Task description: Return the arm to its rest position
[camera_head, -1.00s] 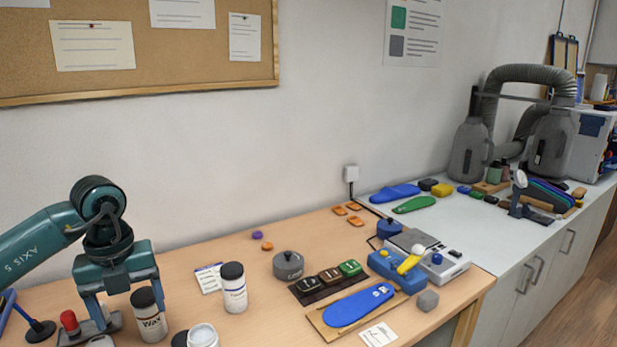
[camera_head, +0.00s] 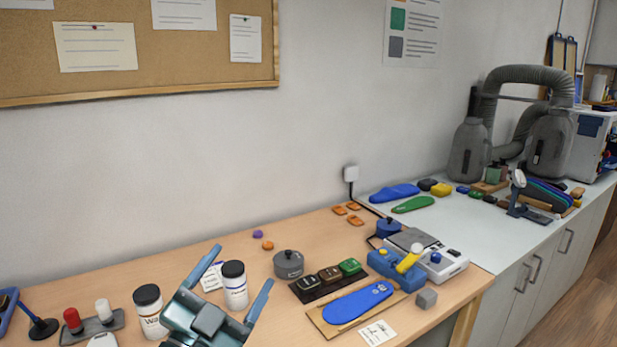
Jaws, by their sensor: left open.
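My left gripper (camera_head: 240,268) is at the lower middle of the head view, low in the picture. Its two blue-grey fingers are spread wide and point away from me, with nothing held between them. A white jar with a dark lid (camera_head: 234,286) shows between the fingers, beyond the palm; I cannot tell whether they touch. A second dark-lidded jar (camera_head: 149,312) stands just left of the gripper. The rest of my left arm is out of the picture. My right gripper is not in view.
The wooden table (camera_head: 90,292) holds a grey pot (camera_head: 288,264), a blue insole (camera_head: 358,303) on a board, a blue device (camera_head: 395,272) and a grey cube (camera_head: 427,298). A stand with red and white knobs (camera_head: 92,325) is at left. The table's back left is clear.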

